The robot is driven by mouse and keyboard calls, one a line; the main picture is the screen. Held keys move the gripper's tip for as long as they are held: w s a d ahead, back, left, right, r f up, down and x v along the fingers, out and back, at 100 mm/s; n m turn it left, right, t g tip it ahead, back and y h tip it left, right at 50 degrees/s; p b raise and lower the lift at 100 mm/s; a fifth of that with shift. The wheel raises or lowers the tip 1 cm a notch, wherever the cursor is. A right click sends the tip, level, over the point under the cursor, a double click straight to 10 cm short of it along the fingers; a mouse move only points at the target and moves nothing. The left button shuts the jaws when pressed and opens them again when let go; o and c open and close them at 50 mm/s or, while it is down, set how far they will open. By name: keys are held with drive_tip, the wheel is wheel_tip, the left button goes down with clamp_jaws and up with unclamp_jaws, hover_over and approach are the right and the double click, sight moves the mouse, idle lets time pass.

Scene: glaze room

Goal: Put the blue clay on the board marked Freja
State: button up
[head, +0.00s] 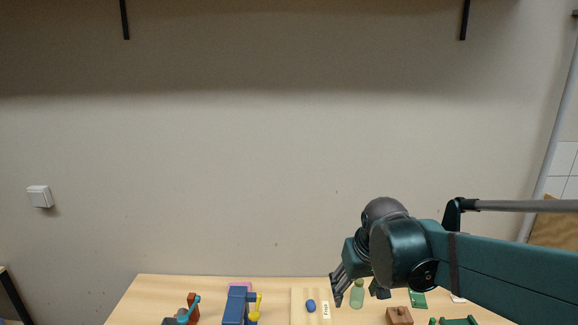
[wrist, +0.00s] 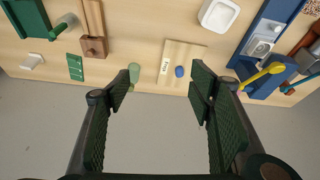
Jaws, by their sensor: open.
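The blue clay (head: 311,306) is a small rounded lump lying on a pale wooden board (head: 298,314). The board carries a white label that appears to read Freja, to the right of the clay. In the wrist view the clay (wrist: 179,71) sits on the board (wrist: 190,52) near its edge, beside the label. My gripper (head: 360,297) is open, with nothing between its fingers, to the right of the clay in the head view. In the wrist view its fingers (wrist: 165,82) spread apart, and the clay shows beyond them, nearer the right finger.
A pale green bottle (head: 357,294) stands right of the board. A blue stand with yellow parts (head: 236,305) is on the left. A brown wooden block (head: 399,316) and a green card (head: 417,298) lie to the right. A white dish (wrist: 218,14) shows in the wrist view.

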drive_tip(key=s+d+f+t+b, duration=0.1)
drive_tip(key=s+d+f+b, duration=0.1)
drive_tip(key=s, duration=0.6)
drive_tip(key=s+d+f+m+t+b, duration=0.1)
drive_tip(key=s+d+f+t+b, duration=0.1)
drive_tip(key=s, duration=0.6)
drive_tip(key=shift+s+d, duration=0.3)
